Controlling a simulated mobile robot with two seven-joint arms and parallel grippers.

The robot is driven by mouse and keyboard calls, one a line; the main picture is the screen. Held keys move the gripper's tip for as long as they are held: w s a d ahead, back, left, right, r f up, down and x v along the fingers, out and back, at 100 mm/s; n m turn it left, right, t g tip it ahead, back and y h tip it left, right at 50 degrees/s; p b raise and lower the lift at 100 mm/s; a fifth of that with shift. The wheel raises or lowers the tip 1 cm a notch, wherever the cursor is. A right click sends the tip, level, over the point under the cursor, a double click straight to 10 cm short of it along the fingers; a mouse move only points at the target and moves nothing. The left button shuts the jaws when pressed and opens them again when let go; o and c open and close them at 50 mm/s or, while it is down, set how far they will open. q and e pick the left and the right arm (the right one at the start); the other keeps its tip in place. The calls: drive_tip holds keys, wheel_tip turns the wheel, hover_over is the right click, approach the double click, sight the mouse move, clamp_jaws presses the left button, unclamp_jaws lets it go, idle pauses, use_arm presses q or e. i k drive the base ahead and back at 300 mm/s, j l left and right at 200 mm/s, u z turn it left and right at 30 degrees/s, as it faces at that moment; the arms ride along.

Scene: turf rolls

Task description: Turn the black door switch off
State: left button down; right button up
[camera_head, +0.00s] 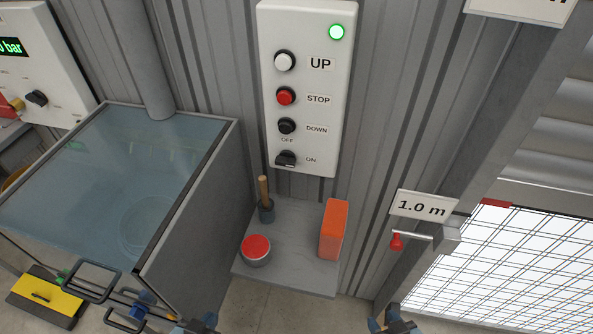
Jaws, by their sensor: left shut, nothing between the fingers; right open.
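The black door switch (287,158) is a rotary knob at the bottom of the white control panel (325,75) on the wall. "OFF" is printed above it and "ON" to its right. Its handle looks roughly level, towards the ON side, but it is small in view. My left gripper (198,325) is shut and empty at the bottom edge, below and left of the panel. My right gripper (393,322) is open and empty at the bottom edge, below and right of the panel. Both are well apart from the switch and partly cut off by the frame.
A grey shelf (290,278) below the panel holds a wooden-handled mallet (264,198), a red-topped tin (256,250) and an orange block (333,229). A glass-topped tank (190,225) stands left. A red-knobbed lever (397,241) is at right. The space before the panel is clear.

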sight(287, 158)
drive_tip(key=k+j, duration=0.3)
drive_tip(key=j, duration=0.15)
drive_tip(key=k+j, duration=0.1)
drive_tip(key=j, duration=0.25)
drive_tip(key=k+j, duration=0.15)
drive_tip(key=j, duration=0.15)
drive_tip(key=k+j, duration=0.1)
drive_tip(key=j, duration=0.25)
drive_tip(key=i+j, duration=0.15)
drive_tip(key=j, duration=0.15)
drive_tip(key=i+j, duration=0.15)
drive_tip(key=j, duration=0.15)
drive_tip(key=i+j, duration=0.15)
drive_tip(key=j, duration=0.15)
